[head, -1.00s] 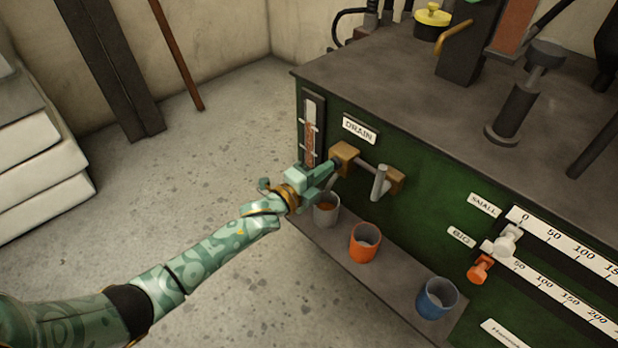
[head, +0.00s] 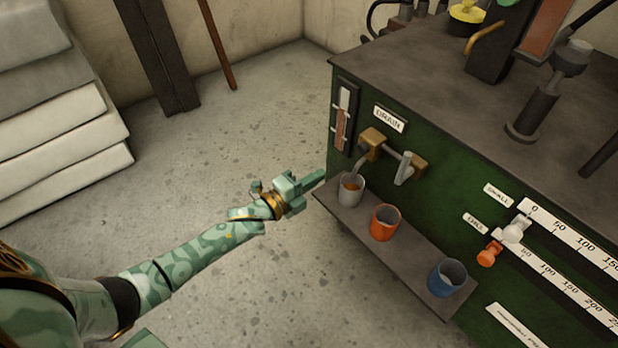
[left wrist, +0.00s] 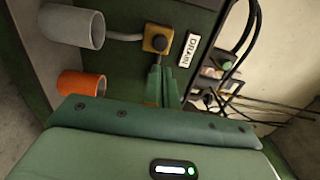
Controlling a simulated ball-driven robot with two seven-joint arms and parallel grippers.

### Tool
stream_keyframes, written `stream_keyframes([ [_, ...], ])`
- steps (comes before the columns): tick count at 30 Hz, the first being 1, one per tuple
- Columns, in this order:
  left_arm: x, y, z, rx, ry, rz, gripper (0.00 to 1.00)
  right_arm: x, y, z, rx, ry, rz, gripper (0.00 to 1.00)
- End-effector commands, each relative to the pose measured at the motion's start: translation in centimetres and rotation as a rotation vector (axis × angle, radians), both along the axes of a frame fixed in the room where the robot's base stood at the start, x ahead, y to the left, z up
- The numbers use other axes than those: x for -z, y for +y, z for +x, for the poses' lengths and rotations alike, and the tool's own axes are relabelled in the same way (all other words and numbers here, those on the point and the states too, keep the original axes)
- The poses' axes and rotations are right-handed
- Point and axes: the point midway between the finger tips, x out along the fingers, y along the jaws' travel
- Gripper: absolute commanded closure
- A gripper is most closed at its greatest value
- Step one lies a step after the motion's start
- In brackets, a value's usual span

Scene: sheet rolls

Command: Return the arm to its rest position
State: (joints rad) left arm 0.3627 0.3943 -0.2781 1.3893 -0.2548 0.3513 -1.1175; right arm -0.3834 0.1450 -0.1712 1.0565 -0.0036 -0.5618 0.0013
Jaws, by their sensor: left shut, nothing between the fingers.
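My left arm (head: 190,255) comes in from the lower left, patterned in green. My left gripper (head: 318,178) is shut and empty, just left of the green machine's front and the shelf with cups. In the left wrist view its closed fingers (left wrist: 161,86) point toward the brass drain fitting (left wrist: 157,39). In the head view the drain valve (head: 392,148) has brass blocks and a grey lever, and the gripper is apart from it. My right gripper is not in view.
A grey cup (head: 351,189) with brownish contents stands under the drain spout. An orange cup (head: 385,222) and a blue cup (head: 447,278) stand along the shelf (head: 415,262). White stacked sheets (head: 60,125) are at the left. The concrete floor (head: 220,140) between is clear.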

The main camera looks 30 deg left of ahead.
Motion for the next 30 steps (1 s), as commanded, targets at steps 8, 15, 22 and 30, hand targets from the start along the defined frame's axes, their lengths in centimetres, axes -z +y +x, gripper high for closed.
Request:
stream_keyframes([
  [8, 0.0, 0.4, -1.0, 0.000, 0.000, 0.000, 1.00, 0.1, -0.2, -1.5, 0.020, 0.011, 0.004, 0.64],
  [15, 0.0, 0.4, -1.0, 0.001, 0.000, 0.001, 1.00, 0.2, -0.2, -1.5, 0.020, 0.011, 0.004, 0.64],
  [22, 0.0, 0.4, -1.0, 0.001, 0.001, -0.002, 1.00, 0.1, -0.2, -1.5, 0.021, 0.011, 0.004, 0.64],
  [30, 8.4, 4.3, -2.6, -0.229, 0.396, -0.292, 1.00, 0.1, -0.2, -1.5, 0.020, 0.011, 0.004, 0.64],
])
